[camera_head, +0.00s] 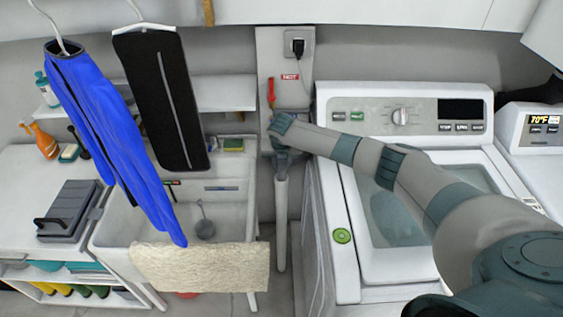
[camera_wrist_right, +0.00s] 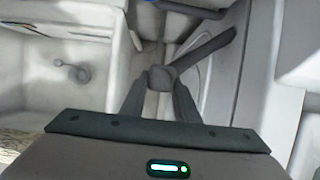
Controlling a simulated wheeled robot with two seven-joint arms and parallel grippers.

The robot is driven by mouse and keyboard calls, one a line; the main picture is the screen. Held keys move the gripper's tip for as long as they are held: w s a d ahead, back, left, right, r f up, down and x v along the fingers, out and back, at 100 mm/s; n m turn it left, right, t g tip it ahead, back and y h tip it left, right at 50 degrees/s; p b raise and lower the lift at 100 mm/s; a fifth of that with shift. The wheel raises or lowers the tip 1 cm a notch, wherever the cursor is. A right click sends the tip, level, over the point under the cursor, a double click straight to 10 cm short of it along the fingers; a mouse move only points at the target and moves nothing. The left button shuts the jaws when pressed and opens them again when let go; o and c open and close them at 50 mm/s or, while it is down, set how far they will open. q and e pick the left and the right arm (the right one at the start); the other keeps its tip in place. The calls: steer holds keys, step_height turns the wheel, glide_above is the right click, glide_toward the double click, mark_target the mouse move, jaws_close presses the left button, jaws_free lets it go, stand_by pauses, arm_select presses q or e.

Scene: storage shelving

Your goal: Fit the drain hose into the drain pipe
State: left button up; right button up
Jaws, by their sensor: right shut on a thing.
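My right gripper (camera_head: 281,165) points down in the gap between the sink and the washer. In the right wrist view its fingers (camera_wrist_right: 160,88) are closed on a dark grey hose (camera_wrist_right: 205,50), the drain hose by its look. The hose runs from the fingers to the upper right. In the head view a pale upright tube (camera_head: 281,222) stands below the gripper; I cannot tell whether it is the drain pipe or part of the hose. The gripper hides the tube's top, and whether hose and pipe touch is unclear. My left gripper is not in view.
The washer (camera_head: 338,250) stands close on the right, the utility sink (camera_head: 120,225) on the left. A wall box with an outlet (camera_head: 298,47) and a red handle (camera_head: 271,92) is behind. A blue garment (camera_head: 105,120) and a black one (camera_head: 165,100) hang at left.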

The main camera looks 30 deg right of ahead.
mark_target(282, 168)
steer(key=shift+f+b, duration=1.15)
steer(key=shift+f, duration=0.8)
steer(key=o, duration=1.3)
steer(key=shift+r, duration=0.1)
steer(key=shift+c, duration=0.2)
steer(key=b+v, duration=0.3)
steer(key=v, duration=1.4)
steer(key=shift+r+b, duration=0.2)
steer(key=shift+b, duration=0.2)
steer(key=shift+s+f, duration=0.1)
steer(key=shift+s, duration=0.05)
